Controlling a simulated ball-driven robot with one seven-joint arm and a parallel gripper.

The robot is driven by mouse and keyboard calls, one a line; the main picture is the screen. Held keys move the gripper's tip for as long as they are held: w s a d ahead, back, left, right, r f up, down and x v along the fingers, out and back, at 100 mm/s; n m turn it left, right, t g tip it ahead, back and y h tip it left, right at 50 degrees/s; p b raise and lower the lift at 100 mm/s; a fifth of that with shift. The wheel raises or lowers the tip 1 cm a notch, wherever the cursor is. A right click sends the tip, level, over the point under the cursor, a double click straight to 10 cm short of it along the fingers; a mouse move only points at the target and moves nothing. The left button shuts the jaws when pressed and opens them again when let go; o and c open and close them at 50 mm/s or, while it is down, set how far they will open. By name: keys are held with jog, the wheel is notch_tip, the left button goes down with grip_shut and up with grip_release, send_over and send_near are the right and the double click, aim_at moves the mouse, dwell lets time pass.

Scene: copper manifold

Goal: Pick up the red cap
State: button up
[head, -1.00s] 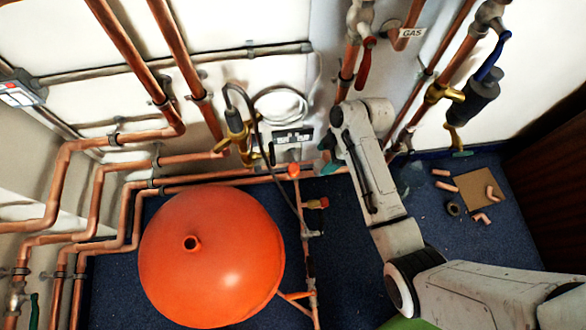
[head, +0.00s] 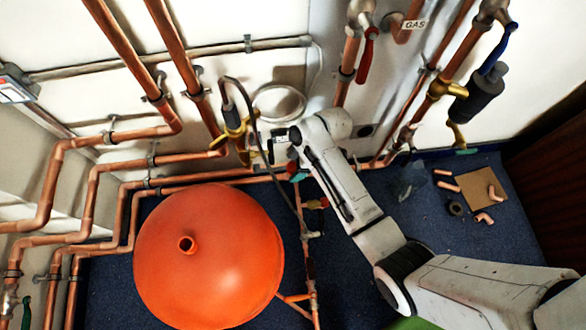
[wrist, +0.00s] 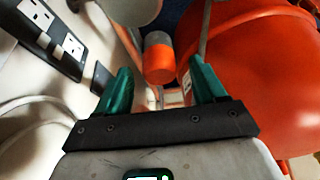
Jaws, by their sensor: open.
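The red cap (head: 292,167) is a small orange-red piece at the copper pipes behind the vessel, largely hidden by my gripper in the head view. In the wrist view an orange-red cylinder with a grey end, which looks like the cap (wrist: 159,66), shows beyond and between the fingertips. My gripper (wrist: 160,75) is open, with its two green fingers apart and nothing held between them. In the head view the gripper (head: 298,177) is right by the cap; I cannot tell whether it touches it.
The large orange vessel (head: 215,265) stands close by, to the right in the wrist view. A wall socket (wrist: 55,35) is at left. Loose copper pieces (head: 447,180) lie on the floor at right.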

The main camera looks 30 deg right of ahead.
aim_at(289, 166)
jog(key=c, duration=1.1)
jog(key=shift+c, duration=0.2)
jog(key=shift+r, duration=0.55)
notch_tip(289, 166, up, 2)
jog(key=shift+r+p, duration=0.1)
jog(key=shift+p, duration=0.55)
jog(key=s+r+p, duration=0.2)
jog(key=s+r, duration=0.3)
jog(key=s, duration=0.2)
jog(key=s+d+r+p, duration=0.1)
jog(key=s+r+p, duration=0.1)
jog(key=s+r, duration=0.2)
jog(key=s, duration=0.3)
jog(key=shift+d+r, duration=0.25)
jog(key=shift+r, duration=0.1)
